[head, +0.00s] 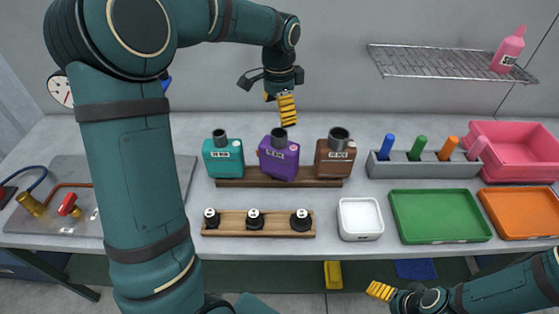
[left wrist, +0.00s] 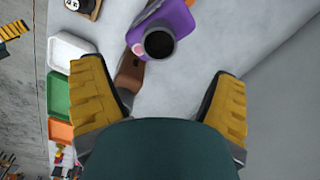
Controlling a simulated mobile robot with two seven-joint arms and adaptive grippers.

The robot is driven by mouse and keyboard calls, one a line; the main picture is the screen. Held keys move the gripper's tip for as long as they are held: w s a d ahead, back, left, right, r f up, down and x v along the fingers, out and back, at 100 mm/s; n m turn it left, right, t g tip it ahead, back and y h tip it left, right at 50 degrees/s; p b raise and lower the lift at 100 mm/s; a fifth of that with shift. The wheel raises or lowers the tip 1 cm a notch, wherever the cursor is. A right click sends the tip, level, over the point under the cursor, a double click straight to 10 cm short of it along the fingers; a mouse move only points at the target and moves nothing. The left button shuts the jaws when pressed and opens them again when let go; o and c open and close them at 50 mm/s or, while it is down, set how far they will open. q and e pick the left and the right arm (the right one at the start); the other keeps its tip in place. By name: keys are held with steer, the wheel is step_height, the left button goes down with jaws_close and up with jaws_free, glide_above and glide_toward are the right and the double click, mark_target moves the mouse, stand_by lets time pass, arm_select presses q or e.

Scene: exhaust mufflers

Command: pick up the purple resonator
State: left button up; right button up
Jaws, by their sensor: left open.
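The purple resonator (head: 279,160) is a boxy can with a dark round neck and a white label. It stands on a dark wooden rack (head: 240,183) between a teal can (head: 223,158) and a brown can (head: 334,160). My left gripper (head: 287,108) is above and slightly behind it, apart from it. In the left wrist view the purple resonator (left wrist: 172,30) shows at the top, beyond my open, empty left fingers (left wrist: 160,95). My right gripper (head: 382,291) is low, in front of the table edge; its finger spacing is unclear.
A board with several black knobs (head: 254,220), a white dish (head: 360,219), a green tray (head: 440,216) and an orange tray (head: 524,212) lie in front. A grey holder (head: 424,170), pink bin (head: 514,151) and wire shelf (head: 450,63) are at right.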

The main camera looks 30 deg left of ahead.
mark_target(279, 158)
arm_select(q)
steer(key=f, duration=0.4)
steer(key=shift+w+f, duration=0.1)
steer(key=shift+w, duration=0.1)
steer(key=shift+s+f+b, duration=0.1)
steer(key=shift+f+b, duration=0.2)
steer(key=shift+f, duration=0.1)
steer(key=shift+s+f+b, duration=0.1)
steer(key=shift+f+b, duration=0.35)
steer(key=shift+f, duration=1.95)
steer(key=shift+c, duration=0.4)
steer(key=shift+r, duration=0.1)
steer(key=c, duration=1.3)
